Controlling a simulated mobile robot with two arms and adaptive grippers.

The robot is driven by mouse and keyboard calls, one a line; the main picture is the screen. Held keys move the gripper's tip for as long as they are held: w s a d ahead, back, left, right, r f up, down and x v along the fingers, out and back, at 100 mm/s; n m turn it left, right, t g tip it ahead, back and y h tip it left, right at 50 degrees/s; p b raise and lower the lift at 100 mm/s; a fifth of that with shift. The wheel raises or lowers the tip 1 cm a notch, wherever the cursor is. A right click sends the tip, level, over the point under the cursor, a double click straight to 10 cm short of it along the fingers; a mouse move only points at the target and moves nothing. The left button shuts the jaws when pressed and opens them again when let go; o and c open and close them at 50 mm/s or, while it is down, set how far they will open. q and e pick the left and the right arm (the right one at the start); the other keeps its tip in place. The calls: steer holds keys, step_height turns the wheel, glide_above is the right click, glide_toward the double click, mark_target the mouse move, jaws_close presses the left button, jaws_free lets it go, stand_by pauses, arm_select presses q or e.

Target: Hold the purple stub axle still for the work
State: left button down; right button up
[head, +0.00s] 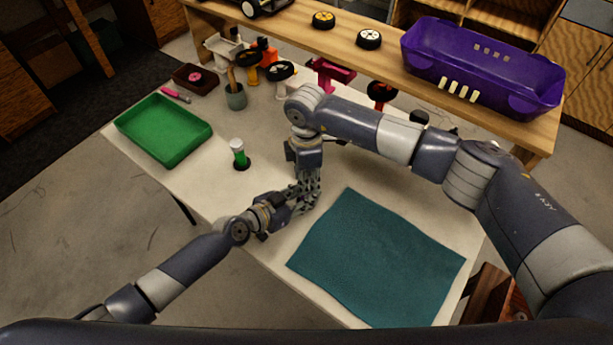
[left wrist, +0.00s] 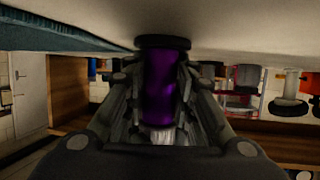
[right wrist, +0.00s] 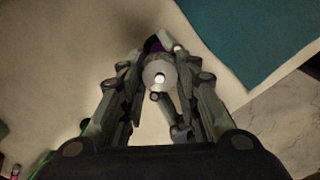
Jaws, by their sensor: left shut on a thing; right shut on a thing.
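The purple stub axle (left wrist: 160,88) stands between my left gripper's fingers (left wrist: 161,80), which are shut on it from both sides. A black disc (left wrist: 163,42) is at its table end, and a pale part shows at its other end. In the head view my left gripper (head: 299,195) and right gripper (head: 312,184) meet over the table and hide the axle. My right gripper (right wrist: 160,70) comes from above and is shut around a pale round part (right wrist: 160,76) with a bright centre. A little purple of the axle (right wrist: 154,45) shows behind it.
A teal mat (head: 385,258) lies in front on the pale table. A green and white piece (head: 238,154) stands on a black base to the left, near a green tray (head: 165,128). A wooden shelf along the back holds a purple car body (head: 480,70) and wheels.

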steer(key=o, duration=1.1)
steer(key=shift+r, duration=0.1)
step_height(320, 180, up, 12)
steer(key=shift+f, duration=0.1)
arm_select(q)
steer(key=c, duration=1.2)
jaws_free()
steer(key=shift+c, duration=0.2)
steer(key=shift+s+a, duration=0.1)
